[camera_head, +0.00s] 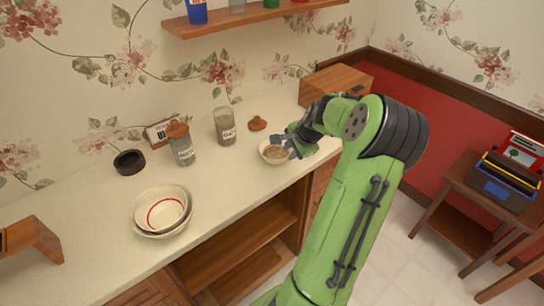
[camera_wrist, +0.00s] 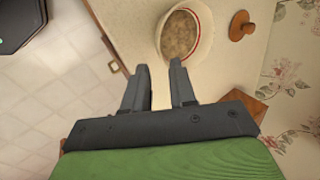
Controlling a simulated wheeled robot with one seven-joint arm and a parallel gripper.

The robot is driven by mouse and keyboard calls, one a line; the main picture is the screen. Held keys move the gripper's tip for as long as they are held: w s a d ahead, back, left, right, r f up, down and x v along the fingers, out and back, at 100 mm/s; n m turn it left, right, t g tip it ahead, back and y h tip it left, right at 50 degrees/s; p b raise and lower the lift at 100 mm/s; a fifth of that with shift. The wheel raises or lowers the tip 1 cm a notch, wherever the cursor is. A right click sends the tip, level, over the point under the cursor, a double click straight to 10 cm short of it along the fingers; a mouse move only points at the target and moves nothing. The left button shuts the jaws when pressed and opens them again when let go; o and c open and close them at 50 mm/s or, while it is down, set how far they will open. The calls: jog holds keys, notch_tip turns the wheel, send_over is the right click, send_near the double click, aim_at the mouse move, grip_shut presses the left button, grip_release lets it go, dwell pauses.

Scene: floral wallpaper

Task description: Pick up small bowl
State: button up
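A small white bowl (camera_head: 270,153) with a red line near its rim stands on the countertop near its front edge. It holds a brown, grainy substance and also shows at the top of the wrist view (camera_wrist: 205,22). My gripper (camera_head: 287,148) is at the right side of this bowl. In the wrist view its two fingers (camera_wrist: 158,70) are apart with nothing between them. The finger on the right ends close to the bowl's near rim; I cannot tell whether it touches.
Larger nested bowls (camera_head: 150,230) stand on the counter (camera_head: 85,220) at left. A lidded jar (camera_head: 182,145), an open glass jar (camera_head: 224,128), a brown lid (camera_head: 257,124) and a black round dish (camera_head: 129,162) stand behind. A wooden box (camera_head: 335,80) is at the back right.

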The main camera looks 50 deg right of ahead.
aim_at(283, 159)
jog(key=b+x, duration=0.1)
jog(key=x, duration=0.8)
jog(key=shift+a+r, duration=0.1)
grip_shut()
